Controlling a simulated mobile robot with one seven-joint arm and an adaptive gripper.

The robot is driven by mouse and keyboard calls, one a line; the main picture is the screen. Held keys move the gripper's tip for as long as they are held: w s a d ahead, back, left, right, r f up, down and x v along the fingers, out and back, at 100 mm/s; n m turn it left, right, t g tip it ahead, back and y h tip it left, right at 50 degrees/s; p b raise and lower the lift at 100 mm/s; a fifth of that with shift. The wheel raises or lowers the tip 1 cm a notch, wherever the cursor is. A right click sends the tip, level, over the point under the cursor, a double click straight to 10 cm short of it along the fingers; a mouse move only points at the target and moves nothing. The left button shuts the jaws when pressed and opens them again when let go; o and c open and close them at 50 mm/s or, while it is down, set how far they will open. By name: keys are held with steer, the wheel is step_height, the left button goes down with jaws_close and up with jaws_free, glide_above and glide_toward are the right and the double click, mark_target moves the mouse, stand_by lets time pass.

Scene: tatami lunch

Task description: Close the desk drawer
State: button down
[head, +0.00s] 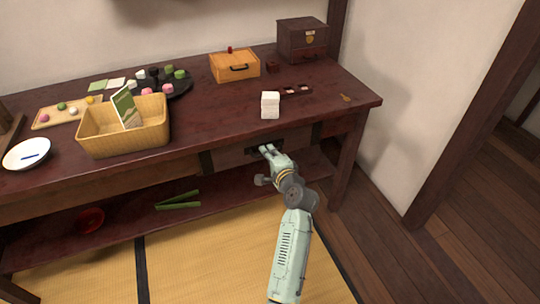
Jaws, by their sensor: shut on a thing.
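The dark wooden desk (215,125) stands against the wall. Its drawer front (232,158) is a dark panel under the front edge of the top, right of the middle. It looks about level with the frame beside it, but from this steep angle I cannot tell if a gap is left. My gripper (264,150) is at this drawer front, reaching in from below right. Its fingers are shut at the spot of the drawer handle, which they hide.
A woven basket (125,137), a stack of white paper (270,105), a light wooden box (235,66) and a dark small chest (302,40) stand on the desk. A desk leg (347,165) stands right of my gripper.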

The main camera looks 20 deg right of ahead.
steer(key=c, duration=1.7)
jaws_free()
steer(key=shift+w, duration=0.2)
steer(key=s+r, duration=0.2)
steer(key=s, duration=1)
steer(key=shift+d+r, duration=0.2)
steer(key=shift+w, duration=0.1)
